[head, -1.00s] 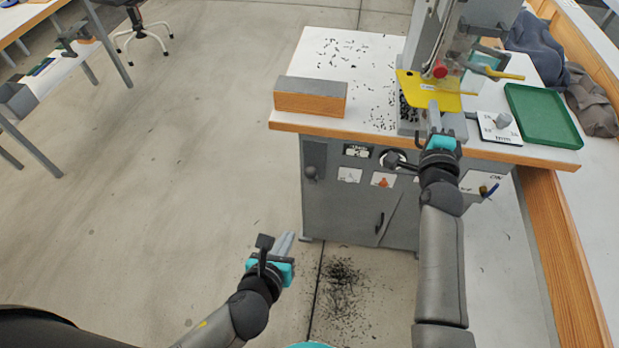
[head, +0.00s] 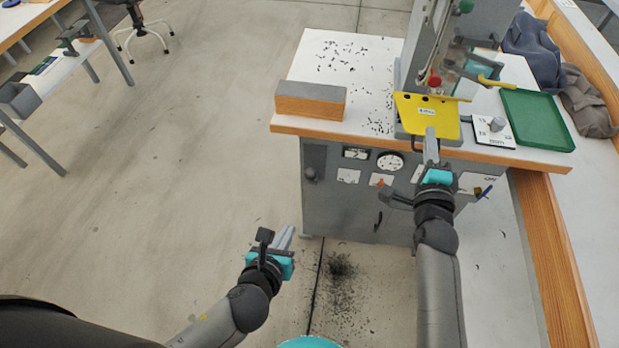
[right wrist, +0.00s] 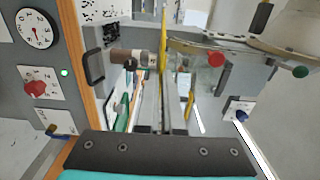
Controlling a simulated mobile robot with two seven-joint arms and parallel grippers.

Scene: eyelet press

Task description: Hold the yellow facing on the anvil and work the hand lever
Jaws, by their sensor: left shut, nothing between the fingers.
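My right gripper (head: 431,160) is shut on the near edge of the yellow facing (head: 427,116), a flat plate with a small label and dark holes. The facing lies at the front of the press (head: 418,45). In the right wrist view the facing (right wrist: 163,40) shows edge-on, beside the tip of the post-like anvil (right wrist: 128,57); I cannot tell if they touch. The anvil is hidden in the head view. A yellow-gripped bar, apparently the hand lever (head: 496,82), sticks out right of the press. My left gripper (head: 284,237) is shut and empty, low over the floor, far from the press.
A wood-and-grey block (head: 310,100) stands on the left of the white bench top (head: 350,60), among black scraps. A card with a knob (head: 494,130) and a green tray (head: 537,118) are at right. The cabinet front has a dial (head: 390,161). Floor at left is open.

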